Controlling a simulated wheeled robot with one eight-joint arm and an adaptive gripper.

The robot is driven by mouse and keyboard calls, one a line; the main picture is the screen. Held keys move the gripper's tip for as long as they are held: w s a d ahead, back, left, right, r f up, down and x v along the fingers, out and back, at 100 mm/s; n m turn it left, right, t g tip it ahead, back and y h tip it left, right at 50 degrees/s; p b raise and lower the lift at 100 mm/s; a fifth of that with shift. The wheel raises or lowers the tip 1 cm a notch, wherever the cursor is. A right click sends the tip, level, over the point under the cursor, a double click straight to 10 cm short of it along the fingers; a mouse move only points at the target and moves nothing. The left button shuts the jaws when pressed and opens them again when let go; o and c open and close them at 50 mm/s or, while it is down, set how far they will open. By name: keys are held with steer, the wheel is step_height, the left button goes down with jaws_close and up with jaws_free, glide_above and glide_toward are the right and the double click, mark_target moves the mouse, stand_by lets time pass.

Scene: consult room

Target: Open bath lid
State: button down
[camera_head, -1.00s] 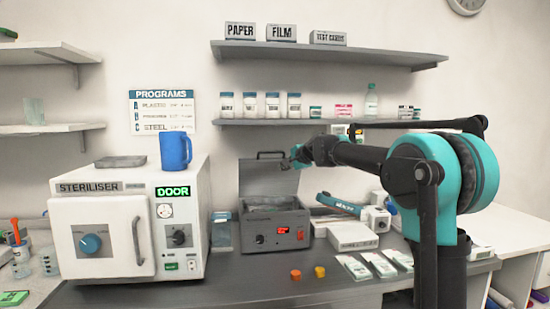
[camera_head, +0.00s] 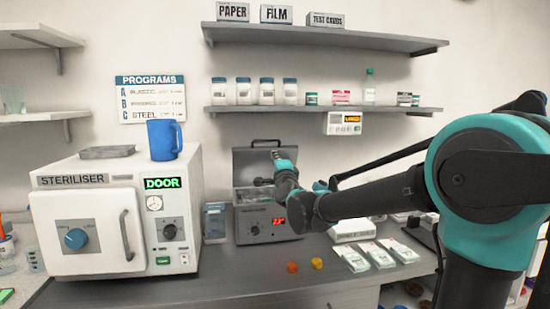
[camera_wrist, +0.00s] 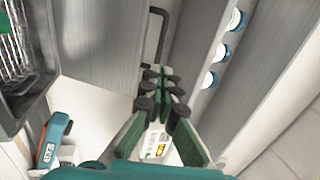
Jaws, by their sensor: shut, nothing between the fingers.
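The bath is a grey box (camera_head: 250,228) with a red display, on the counter behind the orange and yellow caps. Its lid (camera_head: 247,160) stands up at the back with the top open. In the wrist view, the lid is the broad grey panel (camera_wrist: 105,40), and its dark bar handle (camera_wrist: 164,32) is at the top centre. The wire basket (camera_wrist: 20,50) shows inside the bath at left. My gripper (camera_head: 277,156) is in front of the lid, near its handle. In the wrist view my gripper (camera_wrist: 164,80) is shut and empty, apart from the handle in the picture.
A steriliser (camera_head: 100,215) with a blue mug (camera_head: 164,140) on top stands left. A shelf (camera_head: 320,108) with jars is above the bath. An orange cap (camera_head: 292,267), a yellow cap (camera_head: 316,263) and white packets (camera_head: 365,256) lie on the counter in front.

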mark_target(269, 141)
steer(key=x, duration=1.1)
steer(key=x, duration=1.3)
steer(key=shift+w+r, duration=0.15)
